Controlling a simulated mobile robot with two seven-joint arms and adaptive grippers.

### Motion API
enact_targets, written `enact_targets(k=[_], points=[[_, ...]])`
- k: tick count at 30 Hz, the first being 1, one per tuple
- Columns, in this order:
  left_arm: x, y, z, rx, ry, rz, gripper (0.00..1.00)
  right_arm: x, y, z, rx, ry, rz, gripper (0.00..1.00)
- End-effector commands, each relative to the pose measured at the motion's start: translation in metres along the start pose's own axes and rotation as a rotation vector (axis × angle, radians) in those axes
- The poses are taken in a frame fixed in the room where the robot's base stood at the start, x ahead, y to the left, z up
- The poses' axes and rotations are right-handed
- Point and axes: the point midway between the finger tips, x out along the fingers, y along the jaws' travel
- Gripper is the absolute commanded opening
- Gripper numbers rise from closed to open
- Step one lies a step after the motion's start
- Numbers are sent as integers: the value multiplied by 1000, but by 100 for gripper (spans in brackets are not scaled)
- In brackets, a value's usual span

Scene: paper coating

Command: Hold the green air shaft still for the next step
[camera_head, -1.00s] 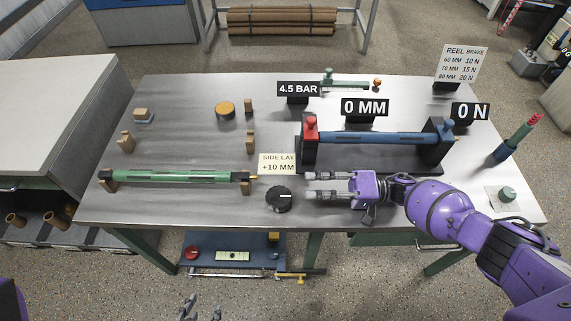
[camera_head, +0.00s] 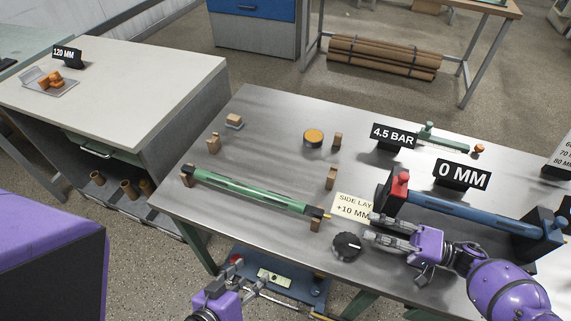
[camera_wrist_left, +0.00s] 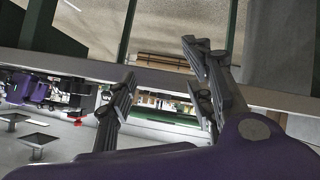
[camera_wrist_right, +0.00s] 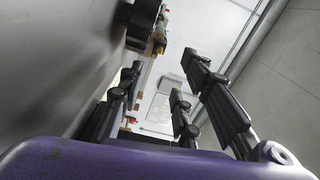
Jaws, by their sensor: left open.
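The green air shaft (camera_head: 250,190) lies level across wooden rests near the table's front left edge, with a dark collar and brass tip at its right end. My left gripper (camera_head: 252,283) is low in the head view, in front of the table edge and apart from the shaft. Its fingers (camera_wrist_left: 160,85) are spread and empty in the left wrist view. My right gripper (camera_head: 372,228) is at the table's front, right of the shaft's tip and beside the black knob. Its fingers (camera_wrist_right: 155,95) are spread with nothing between them in the right wrist view.
A black knob (camera_head: 347,247) and a side lay card (camera_head: 352,206) are near the shaft's right end. A blue roller (camera_head: 470,215) sits in a stand at right. Wooden blocks and an orange-topped disc (camera_head: 314,137) stand behind the shaft. A lower shelf holds tools.

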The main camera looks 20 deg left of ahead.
Motion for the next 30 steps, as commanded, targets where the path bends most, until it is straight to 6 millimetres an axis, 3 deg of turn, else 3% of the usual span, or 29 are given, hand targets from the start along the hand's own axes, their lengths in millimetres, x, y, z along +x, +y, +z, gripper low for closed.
enact_targets(k=[1, 6, 14, 17, 24, 30], points=[[8, 14, -27, -78, 50, 64, 48, 0, 0, 0, 0, 0, 0, 31], [20, 56, -104, -387, 159, 274, 48, 0, 0, 0, 0, 0, 0, 31], [22, 108, -193, -716, 171, 547, 48, 0, 0, 0, 0, 0, 0, 31], [35, 129, -194, -607, 94, 562, 48, 0, 0, 0, 0, 0, 0, 31], [67, 165, -181, -75, -116, 552, 48, 0, 0, 0, 0, 0, 0, 31], [81, 162, -180, 534, -310, 526, 48, 0, 0, 0, 0, 0, 0, 31]])
